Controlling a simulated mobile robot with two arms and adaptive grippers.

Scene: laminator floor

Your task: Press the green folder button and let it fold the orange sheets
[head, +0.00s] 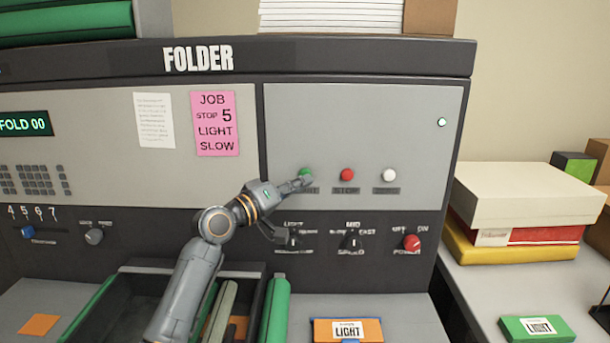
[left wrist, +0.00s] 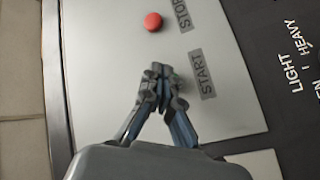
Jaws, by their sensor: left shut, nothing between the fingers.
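The green button (head: 306,173) is on the folder's grey panel, left of a red button (head: 347,174) and a white button (head: 390,175). My left gripper (head: 303,184) is shut and empty, its fingertips at the green button's lower edge; I cannot tell whether they touch it. In the left wrist view, the fingertips (left wrist: 160,72) are beside the START label (left wrist: 202,75) and the green button is hidden. The display (head: 25,124) reads FOLD 00. An orange sheet (head: 38,324) lies at lower left. Some orange (head: 237,328) shows between the green rollers. My right gripper is out of view.
A pink card (head: 215,124) reads JOB, STOP 5, LIGHT, SLOW. Below the buttons are two black knobs (head: 352,242) and a red power knob (head: 412,242). Boxes (head: 525,195) stand on the right table.

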